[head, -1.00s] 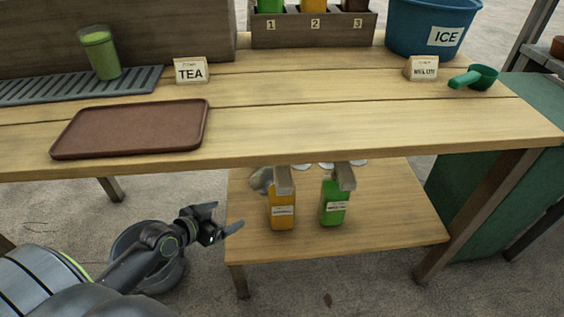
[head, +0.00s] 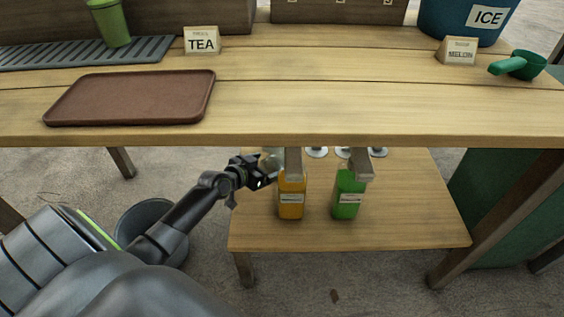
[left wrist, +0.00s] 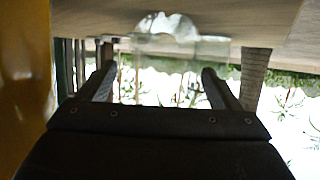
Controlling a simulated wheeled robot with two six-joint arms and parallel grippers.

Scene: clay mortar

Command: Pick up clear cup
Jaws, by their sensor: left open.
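A clear cup-like object (left wrist: 168,38) shows in the left wrist view, ahead of and partly between the fingers; its outline is faint. In the head view, a clear shape (head: 272,161) sits on the lower shelf, left of the orange bottle and partly hidden by my gripper. My left gripper (head: 263,178) is at the shelf's left side, beside the orange bottle. Its two fingers (left wrist: 160,82) are apart in the left wrist view. I cannot tell whether either touches the cup. My right gripper is not in view.
The orange bottle (head: 291,198) stands close by the gripper, with a green bottle (head: 346,203) to its right. Other clear round pieces (head: 316,153) lie farther back. The tabletop (head: 330,115) overhangs the lower shelf (head: 400,215). A brown tray (head: 130,100) lies above.

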